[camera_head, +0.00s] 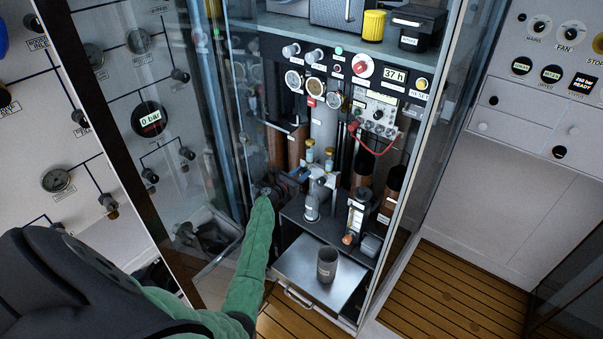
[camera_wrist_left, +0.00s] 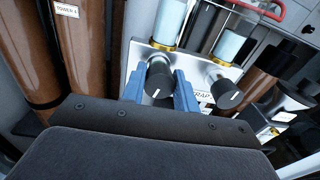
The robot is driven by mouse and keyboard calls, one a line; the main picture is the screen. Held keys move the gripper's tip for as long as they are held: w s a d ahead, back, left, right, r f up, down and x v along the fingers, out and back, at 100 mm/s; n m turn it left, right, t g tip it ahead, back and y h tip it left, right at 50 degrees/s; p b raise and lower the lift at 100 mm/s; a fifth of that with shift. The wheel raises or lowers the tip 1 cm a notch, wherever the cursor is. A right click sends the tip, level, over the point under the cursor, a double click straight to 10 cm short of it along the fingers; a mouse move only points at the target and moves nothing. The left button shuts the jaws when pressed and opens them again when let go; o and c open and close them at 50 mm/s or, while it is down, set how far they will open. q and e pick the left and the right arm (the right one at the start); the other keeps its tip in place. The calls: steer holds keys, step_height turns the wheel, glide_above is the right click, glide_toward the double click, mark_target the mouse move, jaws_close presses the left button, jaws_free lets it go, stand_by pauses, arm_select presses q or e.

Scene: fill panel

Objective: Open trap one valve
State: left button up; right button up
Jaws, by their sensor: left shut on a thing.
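My left gripper (camera_head: 314,181) reaches into the open cabinet from the left. In the left wrist view its two blue fingers (camera_wrist_left: 160,92) stand on either side of a black knob (camera_wrist_left: 158,78) with a white line mark, and are shut on it. This knob sits below the left glass trap (camera_wrist_left: 169,22) with its gold collar. A second black knob (camera_wrist_left: 226,92) sits to the right, below the other trap (camera_wrist_left: 232,45), free of the fingers. A label partly reading "TRAP" (camera_wrist_left: 203,97) is half hidden by the right finger. My right gripper is not in view.
Brown cylinders (camera_wrist_left: 88,60) stand left of the traps. A glass door (camera_head: 215,130) is beside my arm. Below, a pulled-out metal tray (camera_head: 300,268) holds a dark cup (camera_head: 327,264).

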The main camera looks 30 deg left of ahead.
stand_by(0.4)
arm_select(q)
steer(key=o, duration=1)
steer(key=shift+a+f, duration=0.1)
steer(key=shift+c, duration=0.2)
